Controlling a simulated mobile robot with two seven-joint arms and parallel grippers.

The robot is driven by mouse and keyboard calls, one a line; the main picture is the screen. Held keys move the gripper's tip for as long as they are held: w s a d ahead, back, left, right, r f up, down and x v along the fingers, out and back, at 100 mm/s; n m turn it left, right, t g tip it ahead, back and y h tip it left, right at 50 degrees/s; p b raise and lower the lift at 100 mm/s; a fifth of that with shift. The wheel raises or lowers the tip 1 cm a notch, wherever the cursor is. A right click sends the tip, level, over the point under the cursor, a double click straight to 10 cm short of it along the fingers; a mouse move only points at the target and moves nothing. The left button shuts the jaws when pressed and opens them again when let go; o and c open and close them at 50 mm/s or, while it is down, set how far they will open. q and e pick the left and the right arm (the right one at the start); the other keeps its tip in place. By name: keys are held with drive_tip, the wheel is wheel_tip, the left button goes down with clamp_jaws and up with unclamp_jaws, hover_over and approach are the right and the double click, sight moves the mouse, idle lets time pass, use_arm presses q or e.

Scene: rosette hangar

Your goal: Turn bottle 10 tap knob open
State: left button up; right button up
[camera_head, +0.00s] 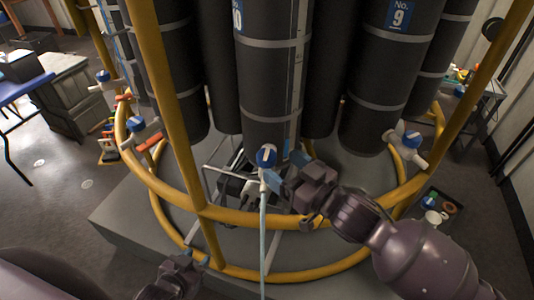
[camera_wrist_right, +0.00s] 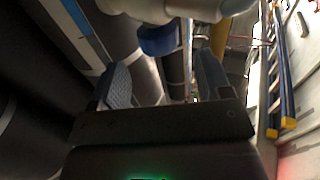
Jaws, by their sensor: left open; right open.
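Bottle 10 (camera_head: 268,85) is the dark cylinder at the centre of the rack, with a blue label partly cut off at the top. Its blue tap knob (camera_head: 266,157) sits below it, with a pale hose hanging down. My right gripper (camera_head: 282,170) is open, its blue fingertips just right of the knob. In the right wrist view the blue knob (camera_wrist_right: 160,40) lies beyond and between my right gripper's open fingers (camera_wrist_right: 163,82); I cannot tell whether they touch it. My left gripper (camera_head: 187,260) is open and empty, low in front of the rack's base.
Yellow rails (camera_head: 225,216) ring the rack in front of the bottles. Bottle 9 (camera_head: 388,75) stands to the right, and other blue-knobbed taps (camera_head: 411,140) sit around the ring. A blue table (camera_head: 22,88) stands at the left, with open floor before it.

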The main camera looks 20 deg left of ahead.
sight(274, 160)
drive_tip(key=shift+x, duration=2.75)
drive_tip(key=c, duration=0.9)
